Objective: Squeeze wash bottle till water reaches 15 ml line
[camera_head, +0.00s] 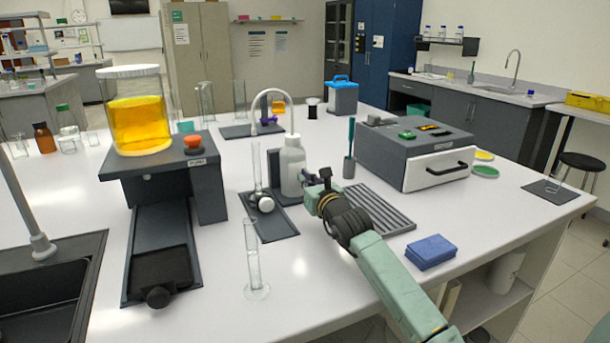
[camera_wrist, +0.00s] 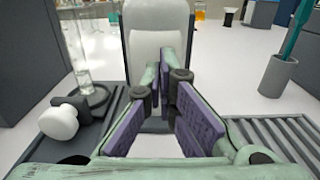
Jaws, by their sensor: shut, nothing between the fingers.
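The white wash bottle (camera_head: 291,168) stands upright on a dark stand, its bent spout (camera_head: 270,94) arching left. The bottle fills the top middle of the wrist view (camera_wrist: 157,55). A slim clear measuring cylinder (camera_head: 257,165) stands left of the bottle, below the spout tip; it also shows in the wrist view (camera_wrist: 83,55). Its water level and 15 ml line are too small to read. My gripper (camera_head: 318,186) is in front of the bottle, its purple pads (camera_wrist: 166,92) shut with nothing between them. Whether the fingertips touch the bottle is unclear.
A white knob (camera_wrist: 58,122) sits by the cylinder's foot. Another clear cylinder (camera_head: 253,258) stands at the front. A grooved rack (camera_head: 385,211), a grey box (camera_head: 410,148) and a blue sponge stack (camera_head: 430,251) lie right. A holder with a teal tool (camera_head: 349,165) stands behind my arm.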

